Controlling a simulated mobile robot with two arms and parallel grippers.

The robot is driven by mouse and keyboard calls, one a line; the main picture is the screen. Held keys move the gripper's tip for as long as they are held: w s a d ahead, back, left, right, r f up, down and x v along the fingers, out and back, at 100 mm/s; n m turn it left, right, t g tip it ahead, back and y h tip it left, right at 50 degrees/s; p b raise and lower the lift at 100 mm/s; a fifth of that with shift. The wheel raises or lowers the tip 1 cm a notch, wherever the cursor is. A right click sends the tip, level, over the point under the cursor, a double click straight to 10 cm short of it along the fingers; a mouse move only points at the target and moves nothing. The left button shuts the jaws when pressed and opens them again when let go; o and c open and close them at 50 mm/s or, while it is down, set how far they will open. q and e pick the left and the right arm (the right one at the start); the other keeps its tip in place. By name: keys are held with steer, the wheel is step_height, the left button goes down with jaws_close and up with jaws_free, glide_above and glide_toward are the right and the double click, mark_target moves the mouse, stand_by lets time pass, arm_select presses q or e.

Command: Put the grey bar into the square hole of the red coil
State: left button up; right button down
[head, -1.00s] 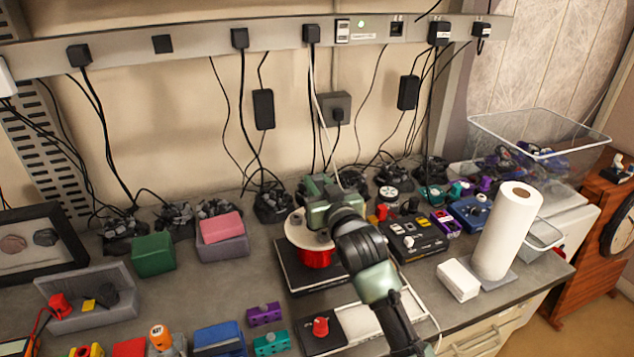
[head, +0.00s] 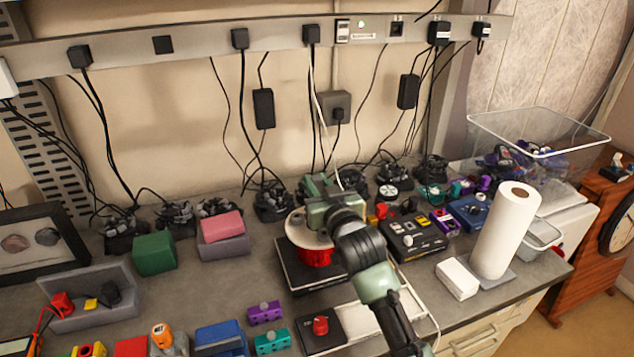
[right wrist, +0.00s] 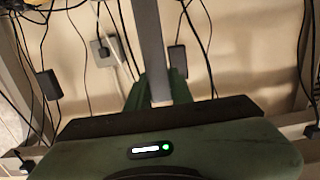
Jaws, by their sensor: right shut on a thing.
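The red coil (head: 316,258) with its pale round top flange (head: 298,233) stands on a dark flat base (head: 290,278) in the middle of the bench. My right gripper (head: 313,190) is above the back of the coil in the head view, and its hand covers part of the flange. In the right wrist view, the grey bar (right wrist: 149,45) stands between the green fingers (right wrist: 156,92), which are shut on it. In the head view the hand hides the bar and the square hole, so I cannot tell whether they meet. My left gripper is out of view.
A black control box (head: 412,238) and a paper towel roll (head: 506,232) stand to the right. A pink and grey block stack (head: 223,236) and a green block (head: 154,254) are to the left. Cables and black motors line the wall. A red-knobbed panel (head: 322,327) lies in front.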

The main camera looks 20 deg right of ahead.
mark_target(317, 178)
steer(key=shift+f, duration=0.35)
stand_by(0.6)
steer(key=shift+f+b, duration=1.2)
steer(key=shift+f, duration=0.8)
stand_by(0.4)
steer(key=c, duration=1.2)
jaws_free()
steer(key=shift+o, duration=0.2)
steer(key=shift+f, duration=0.2)
steer(key=shift+r, duration=0.15)
step_height(317, 178, up, 8)
steer(key=p, duration=0.7)
steer(key=shift+p, duration=0.4)
